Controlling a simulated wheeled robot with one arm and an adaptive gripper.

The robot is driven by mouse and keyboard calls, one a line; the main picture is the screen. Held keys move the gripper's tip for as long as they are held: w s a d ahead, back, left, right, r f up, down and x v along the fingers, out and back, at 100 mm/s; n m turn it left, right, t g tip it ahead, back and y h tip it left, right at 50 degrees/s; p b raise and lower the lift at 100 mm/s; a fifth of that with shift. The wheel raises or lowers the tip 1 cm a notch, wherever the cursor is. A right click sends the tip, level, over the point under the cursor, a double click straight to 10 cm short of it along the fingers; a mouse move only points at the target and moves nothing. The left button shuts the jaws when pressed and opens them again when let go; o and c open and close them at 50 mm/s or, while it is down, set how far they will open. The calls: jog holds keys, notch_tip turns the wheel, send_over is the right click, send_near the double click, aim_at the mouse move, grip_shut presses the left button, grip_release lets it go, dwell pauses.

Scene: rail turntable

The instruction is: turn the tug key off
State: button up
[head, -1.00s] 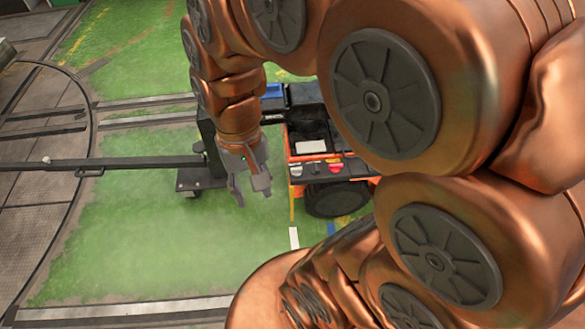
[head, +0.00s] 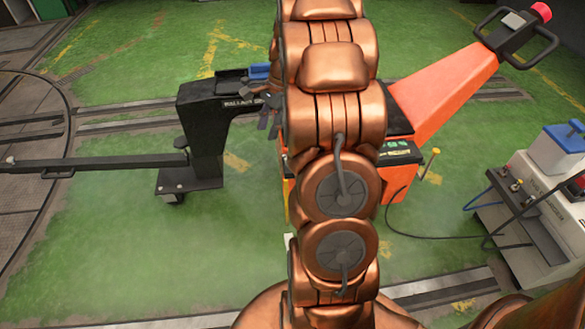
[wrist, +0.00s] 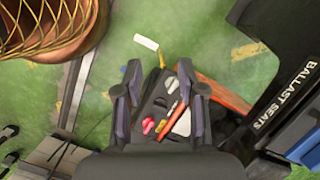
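The orange tug (head: 445,90) stands right of centre in the head view, partly hidden behind my arm. Its dark control panel (wrist: 158,103) shows in the wrist view, between and beyond my fingers. On it are a red knob (wrist: 148,126), small pale and dark fittings and a white label (wrist: 181,123). I cannot tell for certain which fitting is the key. My gripper (wrist: 160,75) is open and empty, with its two fingers apart above the panel. In the head view my gripper (head: 268,117) shows only in part, beside the black ballast frame.
The black ballast frame (head: 207,130) stands left of the tug, with a long dark bar (head: 100,162) running left from it. The tug's handle (head: 515,35) rises at upper right. A white cart (head: 548,185) with a cable stands at right. Green floor is open in front.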

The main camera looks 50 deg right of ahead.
jog(key=d+f+m+t+b, duration=0.2)
jog(key=d+f+m+b, duration=0.45)
jog(key=d+f, duration=0.8)
jog(key=shift+n, duration=0.25)
jog(key=shift+b+x, duration=1.4)
jog(key=shift+x, duration=2.85)
jog(key=shift+w+a, duration=0.1)
jog(key=shift+a, duration=0.05)
grip_shut()
